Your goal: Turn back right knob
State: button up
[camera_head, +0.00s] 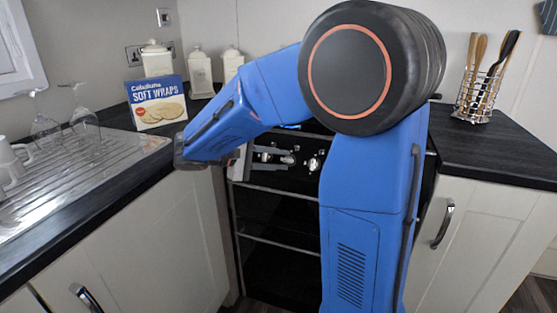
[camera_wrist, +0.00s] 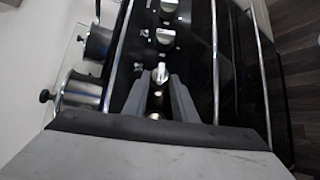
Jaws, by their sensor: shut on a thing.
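The oven's dark control panel carries a row of silver knobs. In the wrist view one knob (camera_wrist: 160,71) sits between the fingertips of my gripper (camera_wrist: 159,82), which is shut on it. Two more knobs, a middle one (camera_wrist: 165,36) and a far one (camera_wrist: 169,7), stand free in the row beyond. In the head view my gripper (camera_head: 281,160) reaches the panel from the left, and a free knob (camera_head: 314,164) shows to its right. My arm hides much of the panel and the hob. I cannot tell which knob is the back right one.
Two metal pot-like cylinders (camera_wrist: 99,43) stand beside the panel in the wrist view. Rails (camera_wrist: 214,60) run along the oven front (camera_head: 275,215). A soft wraps box (camera_head: 157,102), canisters (camera_head: 199,72), a draining sink (camera_head: 85,160) and a utensil rack (camera_head: 476,95) stand around.

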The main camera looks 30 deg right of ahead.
jog(key=o, duration=1)
notch_tip(320, 180, up, 10)
dwell(0.4)
